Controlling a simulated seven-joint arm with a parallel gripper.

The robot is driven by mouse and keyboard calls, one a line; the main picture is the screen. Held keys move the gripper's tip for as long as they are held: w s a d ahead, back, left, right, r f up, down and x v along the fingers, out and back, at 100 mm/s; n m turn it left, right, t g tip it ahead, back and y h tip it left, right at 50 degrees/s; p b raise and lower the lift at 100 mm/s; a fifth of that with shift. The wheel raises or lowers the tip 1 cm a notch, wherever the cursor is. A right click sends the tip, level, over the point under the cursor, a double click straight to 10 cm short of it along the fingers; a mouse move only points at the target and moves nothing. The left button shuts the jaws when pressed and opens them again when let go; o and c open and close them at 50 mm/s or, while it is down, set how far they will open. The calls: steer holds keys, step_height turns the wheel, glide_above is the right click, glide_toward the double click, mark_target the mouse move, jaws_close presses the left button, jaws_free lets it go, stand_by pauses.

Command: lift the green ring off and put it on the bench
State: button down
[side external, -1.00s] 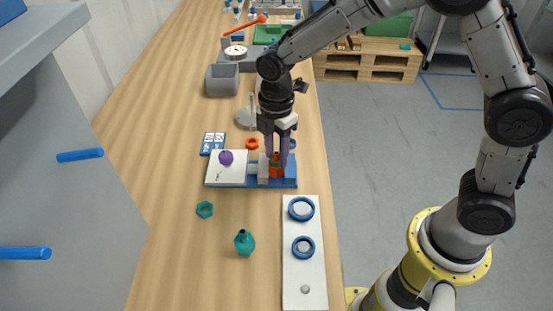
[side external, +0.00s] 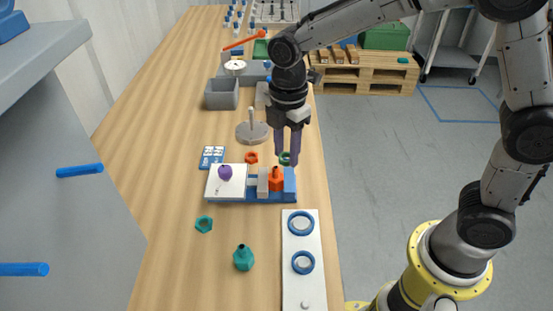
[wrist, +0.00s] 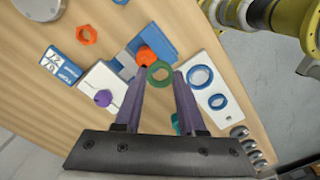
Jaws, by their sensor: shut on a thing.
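My gripper (side external: 287,160) is shut on the green ring (side external: 285,158); in the wrist view the ring (wrist: 149,76) is between the fingertips. The ring is held clear of the orange vessel (side external: 276,182), behind it in the side view. The orange vessel stands upright in the blue fixture (side external: 290,184), its neck bare; it also shows in the wrist view (wrist: 150,58). The wooden bench (side external: 175,130) lies below. The exact height of the ring above the bench is hard to tell.
A teal vessel (side external: 243,258), a white board with blue rings (side external: 291,275), a purple knob (side external: 225,173), a grey stand (side external: 252,132) and a grey bin (side external: 221,94) stand around.

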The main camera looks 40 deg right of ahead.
steer(key=shift+s+d+r, duration=1.7)
steer(key=shift+s+r, duration=3.25)
steer(key=shift+s, duration=0.5)
steer(key=w+d+f+m, duration=0.6)
steer(key=w+d+f, duration=0.2)
steer(key=w+d, duration=0.25)
steer(key=w+f, duration=0.2)
steer(key=w, duration=0.2)
steer(key=w+d+f, duration=0.1)
steer(key=w+f, duration=0.2)
steer(key=w, duration=0.1)
steer(key=w+d+f, duration=0.1)
steer(key=w+f, duration=0.2)
steer(key=w, duration=0.1)
steer(key=shift+w+d+f, duration=0.1)
steer(key=shift+w, duration=0.05)
steer(key=shift+w+f, duration=0.55)
steer(key=shift+f, duration=1.65)
